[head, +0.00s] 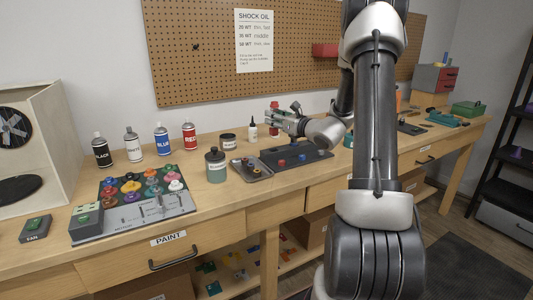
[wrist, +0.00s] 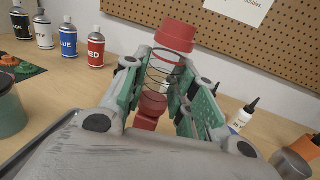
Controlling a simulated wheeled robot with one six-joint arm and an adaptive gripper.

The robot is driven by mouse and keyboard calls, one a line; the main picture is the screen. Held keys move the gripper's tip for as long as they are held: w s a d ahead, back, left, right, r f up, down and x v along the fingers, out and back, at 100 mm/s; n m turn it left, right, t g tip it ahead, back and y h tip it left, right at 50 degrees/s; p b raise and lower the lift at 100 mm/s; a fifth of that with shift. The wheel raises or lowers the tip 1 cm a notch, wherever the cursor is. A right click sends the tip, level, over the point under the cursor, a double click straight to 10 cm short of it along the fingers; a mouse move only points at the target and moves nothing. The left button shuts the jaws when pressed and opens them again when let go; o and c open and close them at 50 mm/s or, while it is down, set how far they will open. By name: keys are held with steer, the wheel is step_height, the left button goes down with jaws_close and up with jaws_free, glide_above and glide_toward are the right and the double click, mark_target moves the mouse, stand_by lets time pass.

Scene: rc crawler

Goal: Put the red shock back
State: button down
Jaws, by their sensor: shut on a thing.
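The red shock (wrist: 176,38) has a red cap, a dark coil spring and a red lower end. In the wrist view it stands roughly upright, slightly tilted, between the green-padded fingers of my gripper (wrist: 160,85). The gripper is shut on it. In the head view my gripper (head: 277,118) is above the back of the bench, and only a bit of the red shock (head: 274,105) shows. A dark mat or tray (head: 317,154) with small blue and red parts lies below and in front of the gripper. The view of the shock's bottom tip is partly blocked by my gripper.
A small grey tray (head: 244,164) with parts and a green jar (head: 216,167) stand left of the dark mat. A white dropper bottle (head: 253,131) stands near the gripper. Paint cans (head: 161,139) line the back left. A pegboard (head: 200,75) rises behind.

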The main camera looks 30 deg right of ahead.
step_height(320, 180, down, 10)
steer(key=shift+w+r, duration=0.15)
steer(key=shift+r, duration=0.05)
steer(key=shift+f, duration=0.1)
steer(key=c, duration=1.1)
jaws_free()
steer(key=shift+c, duration=0.2)
